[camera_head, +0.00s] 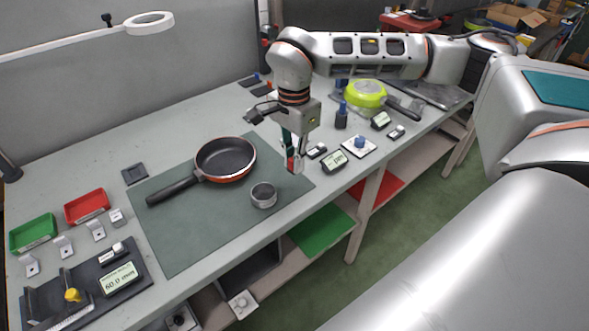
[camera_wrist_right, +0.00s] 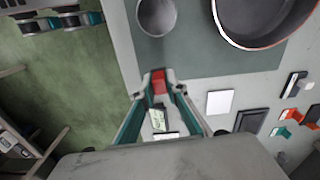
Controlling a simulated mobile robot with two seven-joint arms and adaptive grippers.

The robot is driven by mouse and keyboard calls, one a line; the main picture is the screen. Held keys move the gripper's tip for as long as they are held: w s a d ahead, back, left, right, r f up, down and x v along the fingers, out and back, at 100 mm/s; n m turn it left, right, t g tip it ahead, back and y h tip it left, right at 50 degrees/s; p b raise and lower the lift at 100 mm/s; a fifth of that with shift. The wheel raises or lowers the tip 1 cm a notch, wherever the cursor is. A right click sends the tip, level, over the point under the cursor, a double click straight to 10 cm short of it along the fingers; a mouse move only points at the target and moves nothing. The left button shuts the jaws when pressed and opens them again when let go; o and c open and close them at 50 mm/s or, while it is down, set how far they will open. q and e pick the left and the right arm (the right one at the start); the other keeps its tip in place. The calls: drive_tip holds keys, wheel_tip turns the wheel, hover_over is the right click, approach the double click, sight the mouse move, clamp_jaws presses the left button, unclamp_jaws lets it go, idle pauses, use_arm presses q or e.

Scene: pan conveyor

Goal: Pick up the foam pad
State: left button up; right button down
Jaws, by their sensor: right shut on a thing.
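A small red block (camera_wrist_right: 158,82), which looks like the foam pad, sits between the fingertips of my right gripper (camera_wrist_right: 159,77) in the right wrist view. In the head view my right gripper (camera_head: 295,164) points down over the right end of the grey-green mat (camera_head: 190,240), with the red block (camera_head: 291,164) partly hidden by the fingers. The gripper is shut on the block. I cannot tell whether the block touches the surface beneath. My left gripper is not in view.
A metal cup (camera_head: 263,196) and a black pan (camera_head: 226,160) stand on the mat left of the gripper. A display device (camera_head: 334,161) and a white plate with a blue knob (camera_head: 359,147) are close on its right. The mat's front part is clear.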

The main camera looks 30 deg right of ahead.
wheel_tip(320, 180, up, 15)
drive_tip(key=p, duration=0.1)
drive_tip(key=shift+p, duration=0.3)
